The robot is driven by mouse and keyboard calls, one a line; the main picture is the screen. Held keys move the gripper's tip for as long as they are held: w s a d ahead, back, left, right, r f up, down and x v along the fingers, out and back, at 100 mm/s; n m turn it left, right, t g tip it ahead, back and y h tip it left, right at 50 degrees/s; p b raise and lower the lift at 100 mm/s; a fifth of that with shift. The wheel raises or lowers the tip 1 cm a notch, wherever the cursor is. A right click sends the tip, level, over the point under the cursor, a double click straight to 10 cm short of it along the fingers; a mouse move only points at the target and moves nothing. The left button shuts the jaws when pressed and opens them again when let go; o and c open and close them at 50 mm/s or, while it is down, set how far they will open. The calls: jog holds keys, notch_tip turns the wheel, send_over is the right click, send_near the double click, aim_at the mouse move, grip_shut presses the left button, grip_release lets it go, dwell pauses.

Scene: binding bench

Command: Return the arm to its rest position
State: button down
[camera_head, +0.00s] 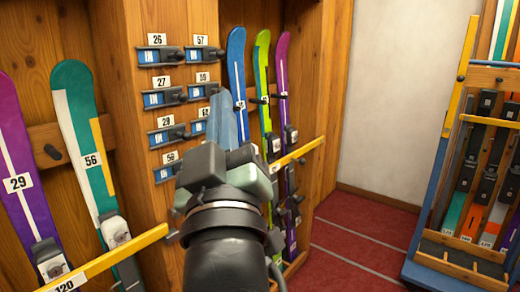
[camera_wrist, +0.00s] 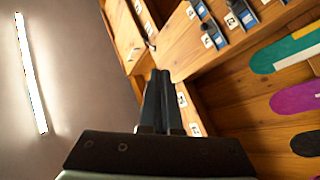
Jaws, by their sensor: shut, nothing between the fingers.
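My gripper (camera_head: 222,122) is in the middle of the head view, in front of the wooden rack panel that carries the numbered tags. Its fingers point up and away from me and are closed together. In the wrist view my gripper (camera_wrist: 161,75) shows its two dark fingers side by side, with nothing between them. My wrist and forearm fill the lower middle of the head view and hide part of the rack behind them.
Skis numbered 29 (camera_head: 22,165) and 56 (camera_head: 85,135) stand at left behind a yellow rail (camera_head: 115,257). Blue, green and purple skis (camera_head: 282,90) stand right of my gripper. A blue-framed cart (camera_head: 425,235) holds bindings at right. Red floor (camera_head: 365,235) between is clear.

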jog(key=s+d+r+m+t+h+p, duration=0.1)
jog(key=s+d+r+m+t+h, duration=0.1)
jog(key=s+r+m, duration=0.3)
jog(key=s+d+r+m+t+h+p, duration=0.1)
jog(key=s+d+r+m+t, duration=0.15)
jog(key=s+r, duration=0.4)
notch_tip(320, 180, up, 24)
jog(key=p, duration=2.4)
jog(key=shift+g, duration=0.35)
jog(key=shift+r, duration=0.1)
